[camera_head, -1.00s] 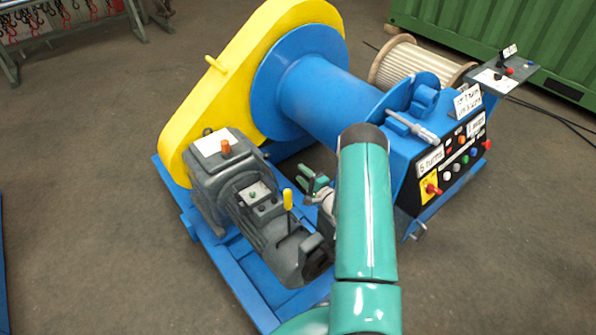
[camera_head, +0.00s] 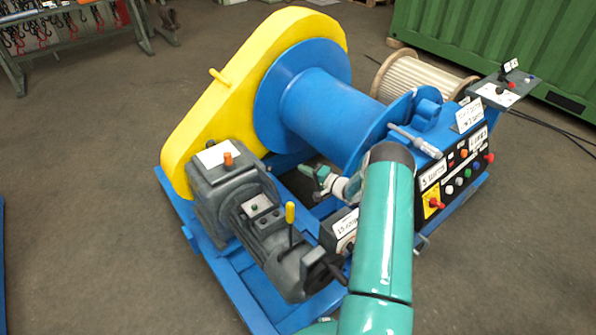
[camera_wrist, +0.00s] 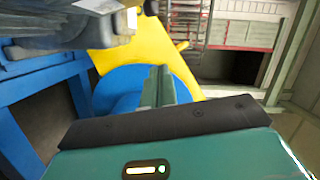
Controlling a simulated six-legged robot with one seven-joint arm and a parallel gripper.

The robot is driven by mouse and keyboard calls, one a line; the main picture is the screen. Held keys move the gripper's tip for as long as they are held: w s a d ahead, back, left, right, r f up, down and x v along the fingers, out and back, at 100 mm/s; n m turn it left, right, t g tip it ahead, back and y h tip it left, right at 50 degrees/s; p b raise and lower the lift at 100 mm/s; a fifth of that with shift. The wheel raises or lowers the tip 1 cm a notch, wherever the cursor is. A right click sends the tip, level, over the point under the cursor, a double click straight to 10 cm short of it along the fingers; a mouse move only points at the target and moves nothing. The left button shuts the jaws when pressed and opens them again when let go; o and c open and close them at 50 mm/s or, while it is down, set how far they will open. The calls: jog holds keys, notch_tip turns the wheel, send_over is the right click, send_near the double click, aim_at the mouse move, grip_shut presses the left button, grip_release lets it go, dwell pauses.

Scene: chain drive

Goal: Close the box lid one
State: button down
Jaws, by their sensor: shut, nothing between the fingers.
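My gripper (camera_head: 322,178) is shut and empty, in the gap between the grey motor (camera_head: 265,235) and the blue drum (camera_head: 315,115). In the wrist view its closed green fingers (camera_wrist: 159,88) point toward the blue drum flange (camera_wrist: 128,85) and the yellow chain guard (camera_wrist: 150,55), touching nothing that I can make out. A small dark box with a white labelled face (camera_head: 345,229) sits right of the motor, just below my gripper and partly behind my arm. I cannot make out a separate lid or whether it is open.
The yellow guard (camera_head: 215,100) stands left of the drum on the blue frame (camera_head: 232,275). A yellow-topped lever (camera_head: 290,213) rises from the motor's near end. A control panel (camera_head: 460,165) is at right. A cable reel (camera_head: 415,75) stands behind.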

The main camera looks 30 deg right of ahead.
aim_at(268, 176)
jog(key=w+a+f, duration=0.1)
jog(key=w+a, duration=0.6)
jog(key=shift+f, duration=0.2)
jog(key=shift+w, duration=0.1)
dwell(0.3)
jog(key=shift+s+a+r+n+g+h, duration=0.1)
jog(key=shift+s+a+n+g+h, duration=0.1)
jog(key=shift+a+n, duration=0.6)
jog(key=shift+s+a+r+n+g+h, duration=0.15)
jog(key=shift+a+n, duration=0.35)
jog(key=shift+a, duration=0.55)
jog(key=shift+s+a+f+n+h, duration=0.15)
jog(key=shift+a+n, duration=0.2)
jog(key=shift+a, duration=0.2)
jog(key=shift+a+f+n+h, duration=0.15)
jog(key=shift+a+n, duration=0.2)
jog(key=shift+a, duration=0.2)
jog(key=shift+s+a+f, duration=0.1)
jog(key=shift+a+f, duration=0.1)
jog(key=shift+a, duration=0.55)
